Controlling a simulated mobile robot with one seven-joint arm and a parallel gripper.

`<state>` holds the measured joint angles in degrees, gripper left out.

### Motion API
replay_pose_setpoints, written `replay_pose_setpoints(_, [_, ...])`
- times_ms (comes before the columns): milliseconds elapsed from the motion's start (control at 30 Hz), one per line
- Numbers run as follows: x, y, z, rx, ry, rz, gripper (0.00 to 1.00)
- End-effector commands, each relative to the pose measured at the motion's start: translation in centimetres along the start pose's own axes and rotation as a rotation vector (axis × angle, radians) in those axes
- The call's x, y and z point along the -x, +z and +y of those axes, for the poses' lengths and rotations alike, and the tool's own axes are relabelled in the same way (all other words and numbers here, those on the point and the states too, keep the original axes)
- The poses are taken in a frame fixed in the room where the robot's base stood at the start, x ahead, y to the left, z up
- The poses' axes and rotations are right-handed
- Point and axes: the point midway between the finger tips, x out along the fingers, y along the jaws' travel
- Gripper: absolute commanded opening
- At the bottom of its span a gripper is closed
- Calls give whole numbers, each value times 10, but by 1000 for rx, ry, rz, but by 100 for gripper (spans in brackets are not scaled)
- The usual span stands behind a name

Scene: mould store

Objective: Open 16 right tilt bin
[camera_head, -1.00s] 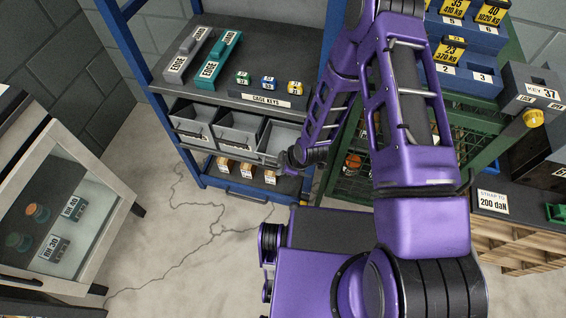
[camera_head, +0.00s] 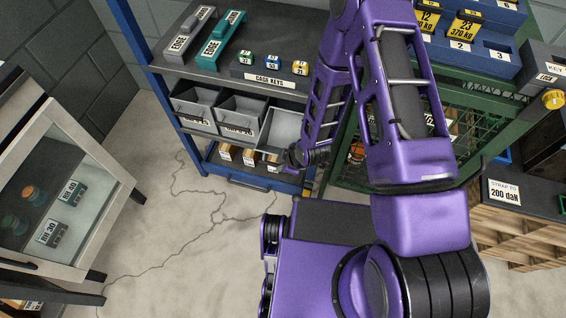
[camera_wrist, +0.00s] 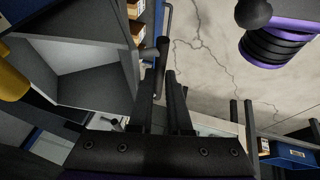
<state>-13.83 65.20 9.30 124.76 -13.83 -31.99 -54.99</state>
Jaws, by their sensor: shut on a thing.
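The right tilt bin (camera_head: 284,130) is the rightmost of three grey bins under the shelf with the "CAGE KEYS" label. Its front leans out from the rack and its pale, empty-looking inside shows. My gripper (camera_head: 294,158) is at its lower front edge, mostly hidden behind my wrist. In the wrist view the bin's grey inside (camera_wrist: 85,72) fills the upper left. My gripper's dark fingers (camera_wrist: 163,105) are shut on a dark bar at the bin's front, which looks like its handle (camera_wrist: 163,52). The exact contact is hard to see.
The left bin (camera_head: 193,104) and middle bin (camera_head: 240,112) sit beside it. Small boxes (camera_head: 226,152) stand on the shelf below. A green mesh cage (camera_head: 430,135) is close on the right. A glass-front cabinet (camera_head: 100,195) stands left; cracked floor between is clear.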

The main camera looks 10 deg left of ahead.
Motion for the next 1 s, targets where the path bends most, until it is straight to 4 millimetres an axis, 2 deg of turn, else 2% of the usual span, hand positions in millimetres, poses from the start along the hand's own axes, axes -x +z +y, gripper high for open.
replay_pose_setpoints(33, [-8,4,-26,-6,-59,-11,0])
replay_pose_setpoints(467, [-9,4,-27,-5,-59,-11,0])
replay_pose_setpoints(500, [-9,4,-27,-5,-59,-11,21])
replay_pose_setpoints(633, [-10,4,-26,-5,-57,-10,45])
replay_pose_setpoints(667, [-10,4,-26,-5,-56,-10,47])
replay_pose_setpoints(1000, [-12,3,-22,-6,-49,-8,47])
